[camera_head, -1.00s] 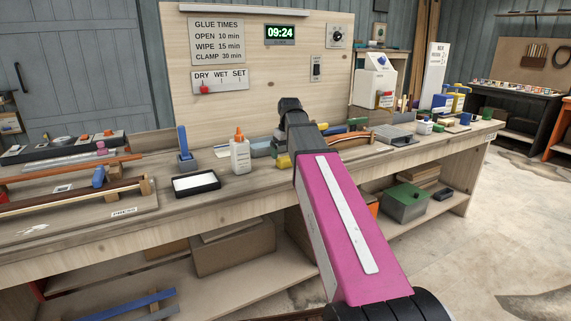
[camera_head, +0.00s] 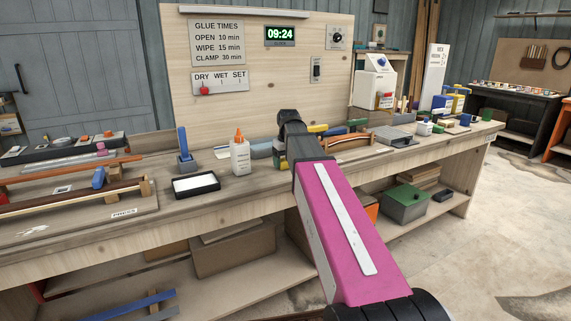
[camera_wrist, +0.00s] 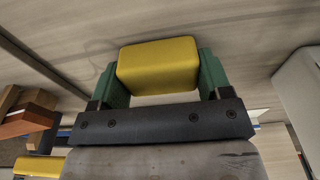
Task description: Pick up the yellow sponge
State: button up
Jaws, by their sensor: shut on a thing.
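The yellow sponge (camera_wrist: 158,66) is a block held between the two green fingers of my gripper (camera_wrist: 160,70) in the wrist view. A finger presses on each side of it, and pale wood lies behind it.
A glue bottle (camera_head: 240,153), a black tray with a white inside (camera_head: 195,184) and a blue-handled tool (camera_head: 184,150) stand left of my arm. A panel (camera_head: 250,90) rises behind.

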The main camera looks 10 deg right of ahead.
aim_at(285, 159)
notch_tip(285, 159, up, 10)
dwell(0.6)
jog(key=shift+o, duration=0.4)
